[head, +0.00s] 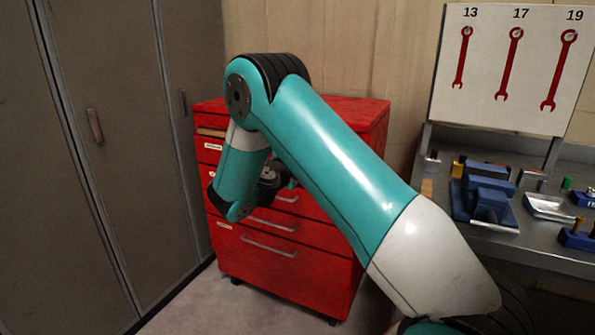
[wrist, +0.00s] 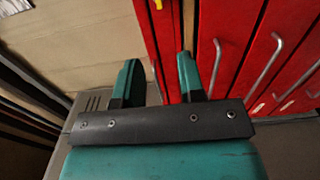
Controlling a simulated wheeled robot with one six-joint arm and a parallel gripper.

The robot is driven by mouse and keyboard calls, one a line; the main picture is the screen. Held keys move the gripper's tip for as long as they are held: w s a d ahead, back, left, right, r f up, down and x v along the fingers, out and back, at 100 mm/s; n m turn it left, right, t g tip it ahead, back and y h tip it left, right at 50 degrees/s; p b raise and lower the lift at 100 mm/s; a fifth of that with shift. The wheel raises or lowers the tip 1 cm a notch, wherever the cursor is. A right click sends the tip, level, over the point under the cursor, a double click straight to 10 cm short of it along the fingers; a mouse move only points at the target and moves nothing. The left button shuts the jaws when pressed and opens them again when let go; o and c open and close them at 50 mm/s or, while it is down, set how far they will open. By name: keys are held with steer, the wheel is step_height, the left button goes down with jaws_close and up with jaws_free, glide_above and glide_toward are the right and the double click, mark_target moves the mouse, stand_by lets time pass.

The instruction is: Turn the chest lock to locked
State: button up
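The red tool chest (head: 285,275) stands against the back wall in the head view, with drawers, bar handles and small white labels. My arm covers much of its upper front. The chest front also shows in the wrist view (wrist: 232,50), turned sideways, with its handles at the right. My gripper (wrist: 158,78) has its two teal fingers apart with nothing held between them. Its fingertips point toward the chest's edge, and I cannot tell whether they touch it. A small yellow bit shows beyond the fingers at the top edge. The chest lock and its position cannot be made out.
Grey lockers (head: 100,200) stand close at the left. A metal workbench (head: 560,255) at the right carries a blue vise (head: 485,195) and small tools. A wrench board (head: 515,65) hangs above it. Some floor is clear before the chest.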

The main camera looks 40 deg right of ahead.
steer(key=shift+s+a+b, duration=0.25)
steer(key=shift+a+b, duration=0.3)
steer(key=s+a+r+m+g+y+p, duration=0.1)
steer(key=s+a+y+p, duration=0.3)
steer(key=a, duration=0.3)
steer(key=s+a+r+g+y+p, duration=0.1)
steer(key=s+a+r+y, duration=0.15)
steer(key=a+y, duration=0.35)
steer(key=s+a+r+m+y+p, duration=0.1)
steer(key=s+a+y+p, duration=0.3)
steer(key=a, duration=0.3)
steer(key=s+a+r+n+g+y+p, duration=0.1)
steer(key=s+a+r+n+g+y, duration=0.1)
steer(key=s+a, duration=0.5)
steer(key=s+a+r+n+g+y+p, duration=0.1)
steer(key=s+a+r+y, duration=0.3)
steer(key=s, duration=0.9)
steer(key=a+r+n+g, duration=0.1)
steer(key=a, duration=0.2)
steer(key=shift+r+g+y, duration=0.35)
steer(key=shift+g+y, duration=0.05)
